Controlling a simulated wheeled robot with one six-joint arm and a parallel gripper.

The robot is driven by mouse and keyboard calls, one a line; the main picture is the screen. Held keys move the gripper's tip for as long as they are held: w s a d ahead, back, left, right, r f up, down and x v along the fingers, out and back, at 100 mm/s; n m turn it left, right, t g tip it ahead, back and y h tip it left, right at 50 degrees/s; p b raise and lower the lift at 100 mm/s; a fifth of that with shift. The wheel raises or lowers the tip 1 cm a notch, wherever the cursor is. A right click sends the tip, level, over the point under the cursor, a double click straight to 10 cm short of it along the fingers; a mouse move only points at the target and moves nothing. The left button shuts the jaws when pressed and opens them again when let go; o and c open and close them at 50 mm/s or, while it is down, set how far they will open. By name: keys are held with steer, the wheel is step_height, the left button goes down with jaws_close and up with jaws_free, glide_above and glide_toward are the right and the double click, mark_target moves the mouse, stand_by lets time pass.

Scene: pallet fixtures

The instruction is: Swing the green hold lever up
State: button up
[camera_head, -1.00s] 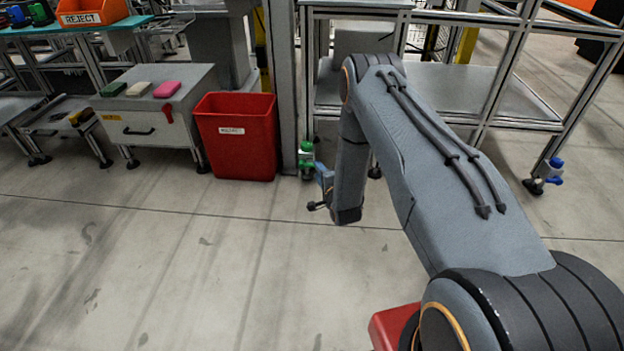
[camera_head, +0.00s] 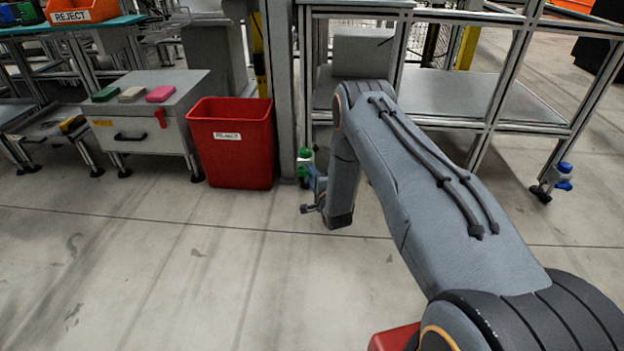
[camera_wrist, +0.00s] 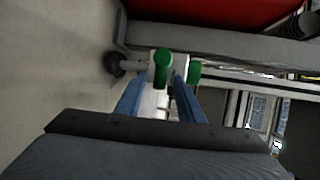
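The green hold lever (camera_head: 305,154) is at the foot of the grey post, just right of the red bin. In the wrist view, the green lever (camera_wrist: 162,66) stands ahead between my finger tips, with a white body below it. A second green part (camera_wrist: 194,72) lies just right of it, past the right finger. My gripper (camera_wrist: 160,88) has two blue fingers spread apart with a gap between them. In the head view my gripper (camera_head: 317,182) is low beside the lever, partly hidden by my arm. I cannot tell whether a finger touches the lever.
A red reject bin (camera_head: 232,150) stands left of the post (camera_head: 282,90). A grey cabinet (camera_head: 140,135) with coloured blocks is further left. A framed bench (camera_head: 455,85) stands behind my arm; its right leg carries a blue lever (camera_head: 565,168). The front floor is clear.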

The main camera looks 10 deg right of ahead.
jaws_close()
steer(key=shift+r, duration=0.1)
steer(key=a+r+n+g+h+p, duration=0.1)
steer(key=n+p, duration=0.1)
steer(key=n, duration=0.1)
steer(key=a+r+n+g+h+p, duration=0.1)
steer(key=n+h+p, duration=0.1)
steer(key=n+p, duration=0.1)
steer(key=w+r+n+g+h+p, duration=0.1)
steer(key=n+p, duration=0.1)
steer(key=shift+a+r+n+g+h, duration=0.2)
steer(key=shift+a+n+g+h, duration=0.1)
steer(key=shift+a+n+h, duration=0.1)
steer(key=n+h, duration=0.1)
steer(key=a+n+b, duration=0.1)
steer(key=n+h+b, duration=0.1)
steer(key=shift+w+a+r+n+g+h, duration=0.15)
steer(key=shift+w+a+n+g+h, duration=0.15)
steer(key=shift+a+g, duration=0.1)
stand_by(0.3)
stand_by(0.5)
